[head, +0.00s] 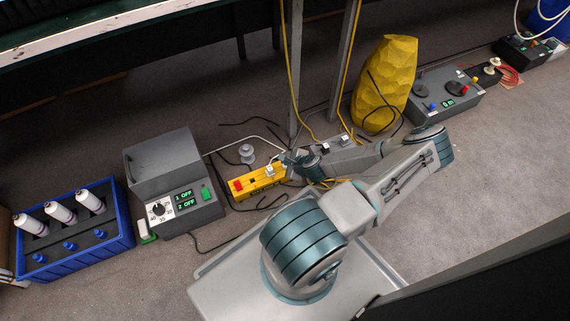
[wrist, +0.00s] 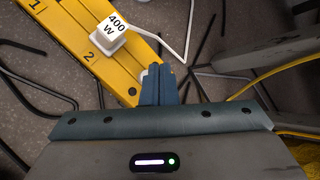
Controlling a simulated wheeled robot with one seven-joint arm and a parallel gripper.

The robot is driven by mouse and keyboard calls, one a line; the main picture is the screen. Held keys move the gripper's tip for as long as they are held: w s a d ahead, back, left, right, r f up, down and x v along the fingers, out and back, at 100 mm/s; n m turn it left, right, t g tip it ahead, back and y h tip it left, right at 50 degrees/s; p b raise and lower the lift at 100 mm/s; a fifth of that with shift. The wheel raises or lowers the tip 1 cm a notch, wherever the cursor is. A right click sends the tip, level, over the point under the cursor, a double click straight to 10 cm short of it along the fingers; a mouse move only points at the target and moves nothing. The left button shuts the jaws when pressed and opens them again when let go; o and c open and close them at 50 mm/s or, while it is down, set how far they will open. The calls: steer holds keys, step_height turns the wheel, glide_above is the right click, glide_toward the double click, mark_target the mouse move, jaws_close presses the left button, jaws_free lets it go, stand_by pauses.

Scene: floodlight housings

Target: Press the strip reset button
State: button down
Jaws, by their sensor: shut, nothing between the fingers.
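The yellow power strip (head: 262,183) lies on the floor in the middle of the head view. A red part (head: 238,185) sits at its left end, and a white plug (head: 270,171) stands on it. In the wrist view the strip (wrist: 75,35) runs diagonally, with printed numbers 1 and 2 and the plug marked 400 W (wrist: 111,33). My gripper (wrist: 158,72) is shut and empty, its fingertips over the strip's right edge. A small pale part shows beside the fingertips, partly hidden; I cannot tell if it is the reset button or if they touch. My gripper also shows in the head view (head: 292,158).
A grey control box (head: 165,165) and a blue crate with bottles (head: 75,262) stand left. A yellow faceted sack (head: 385,85) and another grey box (head: 443,105) stand right. Table legs (head: 292,75) rise behind the strip. Loose cables (wrist: 215,75) lie around it.

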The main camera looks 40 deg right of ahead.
steer(key=shift+r, duration=0.1)
step_height(320, 180, up, 5)
steer(key=p, duration=0.3)
steer(key=shift+p, duration=0.4)
stand_by(0.7)
steer(key=a+r+n+g+p, duration=0.2)
steer(key=a+r+n+p, duration=0.35)
steer(key=r, duration=1.15)
steer(key=a+r+n+g+p, duration=0.25)
steer(key=r+n+p, duration=0.55)
steer(key=r, duration=0.8)
steer(key=a+r+n+g+p, duration=0.4)
steer(key=r+p, duration=0.5)
steer(key=r, duration=0.8)
steer(key=s+a+r+n+p, duration=0.3)
steer(key=s+a+r+p, duration=0.1)
steer(key=r, duration=0.8)
steer(key=s+a+r+n+t+p, duration=0.1)
steer(key=s+a+r+n+p, duration=0.2)
steer(key=r, duration=0.8)
steer(key=s+a+r+n+t+p, duration=0.1)
steer(key=s+a+r+n+p, duration=0.2)
steer(key=r, duration=0.9)
steer(key=s+a+p, duration=0.2)
steer(key=a+p, duration=0.2)
steer(key=shift+a+r+n+p, duration=0.15)
steer(key=shift+r+n+p, duration=0.15)
steer(key=shift+n+p, duration=0.1)
